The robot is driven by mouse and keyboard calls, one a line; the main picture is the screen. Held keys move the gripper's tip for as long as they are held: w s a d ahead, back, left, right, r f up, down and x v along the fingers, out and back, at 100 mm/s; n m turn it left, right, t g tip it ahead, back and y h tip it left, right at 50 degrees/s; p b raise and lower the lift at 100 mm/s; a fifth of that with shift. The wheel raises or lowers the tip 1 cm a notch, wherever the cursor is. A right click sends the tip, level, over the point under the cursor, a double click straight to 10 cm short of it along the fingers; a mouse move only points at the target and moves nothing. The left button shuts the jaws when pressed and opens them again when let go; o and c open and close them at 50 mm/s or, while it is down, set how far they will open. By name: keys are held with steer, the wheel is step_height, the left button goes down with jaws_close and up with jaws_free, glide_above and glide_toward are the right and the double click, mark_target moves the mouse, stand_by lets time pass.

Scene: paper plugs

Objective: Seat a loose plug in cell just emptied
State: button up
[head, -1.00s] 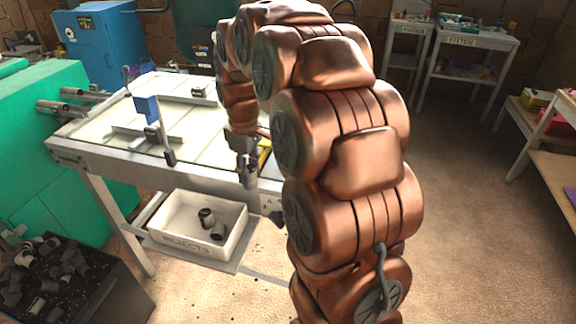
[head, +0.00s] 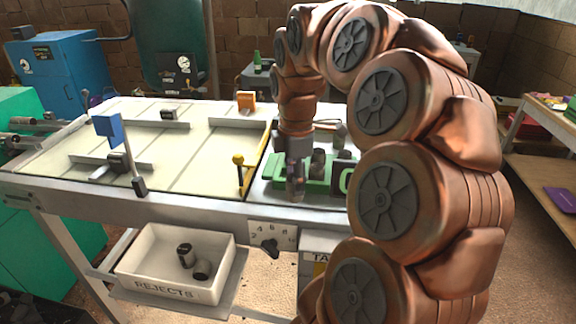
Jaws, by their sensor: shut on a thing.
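My gripper (head: 296,180) is over the right part of the table, at the near side of a green holder (head: 285,170). It is shut on what seems to be a dark plug, mostly hidden by the fingers. Dark plugs (head: 318,163) stand at the holder, just right of my gripper. My arm hides part of the holder, and I cannot make out which cell is empty. Other dark plugs lie on the pale table: one at the back rail (head: 168,114) and one at the left rail (head: 117,162).
A white REJECTS bin (head: 150,285) with two dark plugs (head: 186,255) sits on a shelf below the table (head: 215,209). A yellow-knobbed lever (head: 239,172) stands left of my gripper. A blue flag on a post (head: 108,127) stands farther left. A numbered dial (head: 268,246) is on the front.

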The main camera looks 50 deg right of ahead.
steer(key=w+d+p, duration=0.1)
steer(key=w+d, duration=0.1)
steer(key=w, duration=0.1)
steer(key=w+d+p, duration=0.1)
steer(key=w+d, duration=0.2)
steer(key=w+d+f+p, duration=0.1)
steer(key=w+d, duration=0.2)
steer(key=shift+w, duration=0.3)
steer(key=shift+w+d+f, duration=0.1)
steer(key=shift+f, duration=0.15)
steer(key=shift+f+b, duration=0.8)
steer(key=shift+f, duration=0.75)
steer(key=shift+f, duration=0.2)
steer(key=o, duration=1)
steer(key=shift+r+b, duration=0.65)
steer(key=shift+r, duration=5.55)
